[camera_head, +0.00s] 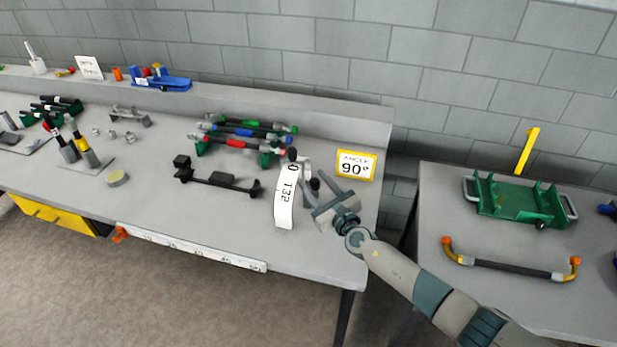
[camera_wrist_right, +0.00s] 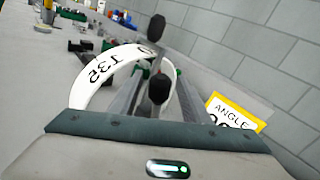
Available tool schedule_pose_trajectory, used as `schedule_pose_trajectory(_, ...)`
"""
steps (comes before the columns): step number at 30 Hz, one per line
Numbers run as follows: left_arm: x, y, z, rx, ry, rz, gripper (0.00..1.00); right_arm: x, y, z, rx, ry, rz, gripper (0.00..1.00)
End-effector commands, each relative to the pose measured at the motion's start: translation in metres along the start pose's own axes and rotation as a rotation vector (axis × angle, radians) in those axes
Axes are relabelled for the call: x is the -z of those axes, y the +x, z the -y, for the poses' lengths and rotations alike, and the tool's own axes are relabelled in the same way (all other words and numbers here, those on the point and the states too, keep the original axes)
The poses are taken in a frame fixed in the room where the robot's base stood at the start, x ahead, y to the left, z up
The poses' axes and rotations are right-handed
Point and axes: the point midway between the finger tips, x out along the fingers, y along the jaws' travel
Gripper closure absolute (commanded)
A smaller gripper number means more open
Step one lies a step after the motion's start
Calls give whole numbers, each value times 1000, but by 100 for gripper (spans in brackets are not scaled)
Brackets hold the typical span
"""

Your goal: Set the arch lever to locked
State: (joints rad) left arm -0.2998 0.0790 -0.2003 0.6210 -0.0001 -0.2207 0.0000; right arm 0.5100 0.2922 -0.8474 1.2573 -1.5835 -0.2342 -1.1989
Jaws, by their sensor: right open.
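A white curved scale (camera_head: 285,204) marked 0 and 135 stands near the right end of the long grey bench. It also shows in the wrist view (camera_wrist_right: 92,82) as an arch. A black knob (camera_head: 292,154) is at the scale's far end, and another dark knob (camera_head: 314,184) is close to my gripper. The wrist view shows two black knobs, the nearer one (camera_wrist_right: 158,88) between my fingers in the picture. My right gripper (camera_head: 322,202) is open beside the scale. I cannot tell whether it touches a knob, nor the lever's setting. My left gripper is not in view.
A yellow-framed angle sign (camera_head: 355,165) stands right of the scale. A black bracket (camera_head: 215,180) and several coloured crimper handles (camera_head: 240,133) lie to the left. A second table (camera_head: 440,205) at the right holds a green tray (camera_head: 515,203) and a dark handle (camera_head: 510,268).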

Motion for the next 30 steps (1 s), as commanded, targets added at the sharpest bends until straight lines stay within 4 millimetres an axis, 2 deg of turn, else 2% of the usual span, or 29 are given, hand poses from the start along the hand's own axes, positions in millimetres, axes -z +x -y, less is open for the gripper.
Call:
schedule_pose_trajectory(3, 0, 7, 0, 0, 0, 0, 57, 1, 19, 0, 0, -2, 1, 57)
schedule_pose_trajectory(9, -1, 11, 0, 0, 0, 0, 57, 1, 36, 0, 1, -1, 0, 57)
schedule_pose_trajectory(21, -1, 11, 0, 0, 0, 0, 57, 0, 40, 0, 0, 0, 0, 57)
schedule_pose_trajectory(25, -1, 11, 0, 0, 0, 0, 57, 0, 40, 0, 0, 0, 0, 88)
schedule_pose_trajectory(27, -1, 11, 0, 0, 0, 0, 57, 0, 40, 0, 0, 0, 0, 100)
schedule_pose_trajectory(30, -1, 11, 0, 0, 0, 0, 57, 0, 40, 0, 0, 0, 0, 100)
